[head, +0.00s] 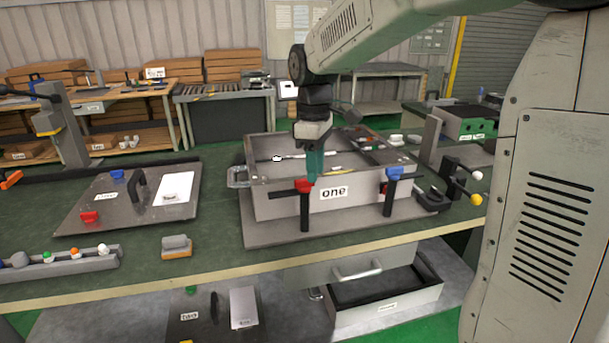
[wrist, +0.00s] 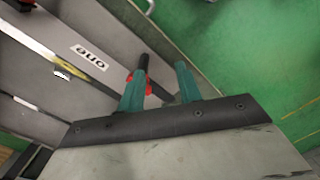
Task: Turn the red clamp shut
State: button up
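In the wrist view the fingers of my gripper (wrist: 161,75) are apart. The red clamp (wrist: 148,88) shows beside and partly behind the left finger, its black bar reaching up between the fingers. I cannot tell whether a finger touches it.
A lid plate (head: 130,215) with a black handle lies to the left. Rods with white and yellow balls (head: 476,199) stick out on the right. An open drawer (head: 388,305) is below the bench.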

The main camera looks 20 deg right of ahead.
aim_at(305, 179)
jog(key=w+n, duration=0.1)
jog(key=w, duration=0.1)
jog(key=w+r+n, duration=0.1)
jog(key=w+n, duration=0.1)
jog(key=w+r+n, duration=0.1)
jog(key=w+n, duration=0.1)
jog(key=shift+r+t, duration=0.15)
jog(key=shift+t, duration=0.25)
jog(key=shift+n, duration=0.6)
jog(key=shift+f+n, duration=0.3)
jog(key=shift+f, duration=0.1)
notch_tip(305, 179, down, 7)
jog(key=shift+c, duration=0.3)
grip_shut()
